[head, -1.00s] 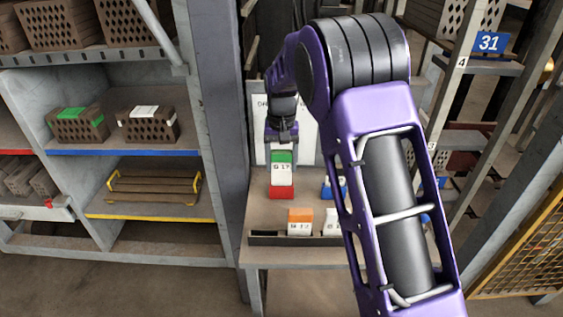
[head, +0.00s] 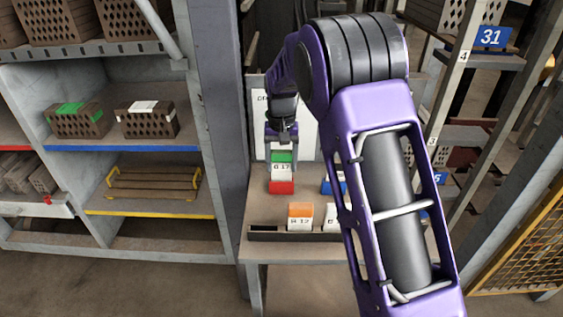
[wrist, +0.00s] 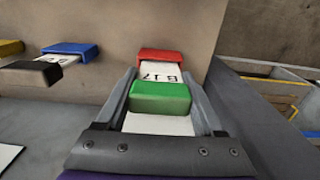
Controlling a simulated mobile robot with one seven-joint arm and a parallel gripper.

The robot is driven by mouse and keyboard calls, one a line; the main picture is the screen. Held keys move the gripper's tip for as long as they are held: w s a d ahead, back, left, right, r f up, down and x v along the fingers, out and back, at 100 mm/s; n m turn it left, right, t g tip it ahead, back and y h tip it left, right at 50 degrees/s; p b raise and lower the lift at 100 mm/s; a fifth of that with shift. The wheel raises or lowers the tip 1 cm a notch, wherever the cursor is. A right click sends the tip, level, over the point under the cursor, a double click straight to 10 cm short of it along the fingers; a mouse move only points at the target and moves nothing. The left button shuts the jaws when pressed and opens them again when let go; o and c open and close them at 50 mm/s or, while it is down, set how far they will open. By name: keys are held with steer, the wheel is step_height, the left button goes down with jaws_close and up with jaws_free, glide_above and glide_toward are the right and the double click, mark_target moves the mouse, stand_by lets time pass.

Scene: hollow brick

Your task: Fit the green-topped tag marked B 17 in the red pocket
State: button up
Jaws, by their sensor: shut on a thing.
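The green-topped tag marked B 17 (head: 281,168) stands upright at the red pocket (head: 281,187) on the bench. In the wrist view the tag's green top (wrist: 160,97) is between my fingers, and its white face runs to the rim of the red pocket (wrist: 160,55). The lower end of the tag is hidden, apparently inside the pocket. My gripper (head: 282,139) is shut on the tag from above; in the wrist view a finger of my gripper (wrist: 163,85) lies along each side of it.
A blue pocket (wrist: 70,48) holds a black-topped tag (wrist: 30,73); a yellow pocket (wrist: 10,46) is beside it. An orange-topped tag (head: 300,211) stands in a dark rack (head: 270,236) at the bench front. A grey post (head: 217,110) stands left of the bench.

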steer(key=shift+f+b, duration=0.55)
steer(key=shift+f, duration=0.55)
stand_by(0.3)
steer(key=o, duration=1.4)
steer(key=shift+c, duration=0.2)
step_height(320, 180, up, 18)
steer(key=p, duration=0.2)
steer(key=shift+f, duration=0.25)
